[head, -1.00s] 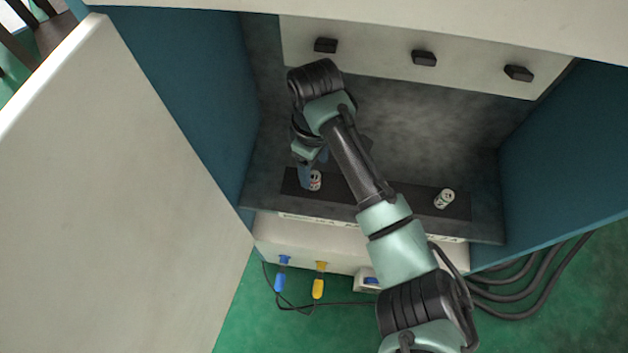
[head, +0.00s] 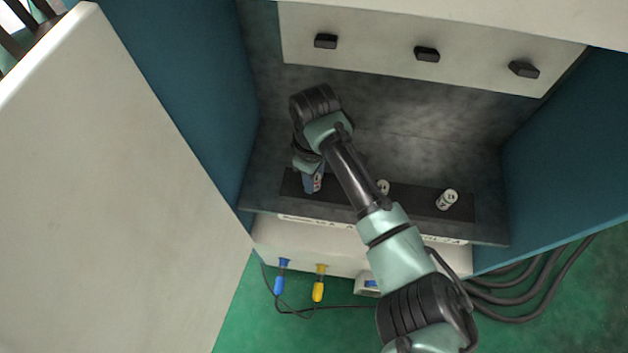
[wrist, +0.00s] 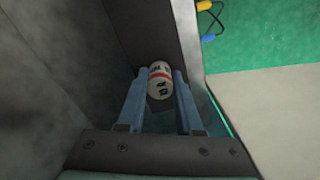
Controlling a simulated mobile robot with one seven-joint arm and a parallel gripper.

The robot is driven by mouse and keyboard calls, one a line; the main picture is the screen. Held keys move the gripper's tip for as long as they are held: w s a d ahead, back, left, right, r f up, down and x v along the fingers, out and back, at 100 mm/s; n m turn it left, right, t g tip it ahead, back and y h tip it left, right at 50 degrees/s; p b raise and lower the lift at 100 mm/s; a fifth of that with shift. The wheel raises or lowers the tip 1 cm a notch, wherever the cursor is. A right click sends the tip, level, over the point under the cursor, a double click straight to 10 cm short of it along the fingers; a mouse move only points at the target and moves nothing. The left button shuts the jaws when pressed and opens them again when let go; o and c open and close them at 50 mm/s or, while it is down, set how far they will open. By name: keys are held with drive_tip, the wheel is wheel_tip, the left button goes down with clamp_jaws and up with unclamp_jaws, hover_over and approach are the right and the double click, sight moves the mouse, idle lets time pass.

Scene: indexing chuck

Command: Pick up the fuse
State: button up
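The fuse (wrist: 160,82) is a small white cylinder with red bands and black marks. In the wrist view it sits between the two blue fingers of my gripper (wrist: 160,95), one finger along each side. Any gap between fingers and fuse is too small to judge. In the head view my gripper (head: 311,184) is low over the left end of the dark strip (head: 410,205). The fuse there is mostly hidden by a finger. Whether the fuse still touches the strip cannot be told.
A second white cylinder (head: 447,199) stands at the strip's right end. Another (head: 383,187) shows partly behind my arm. The blue cabinet wall (head: 195,90) is close on the left, with the open door (head: 110,200) beyond. Black knobs (head: 427,54) line the back panel.

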clamp_jaws()
drive_tip(key=shift+r, duration=0.1)
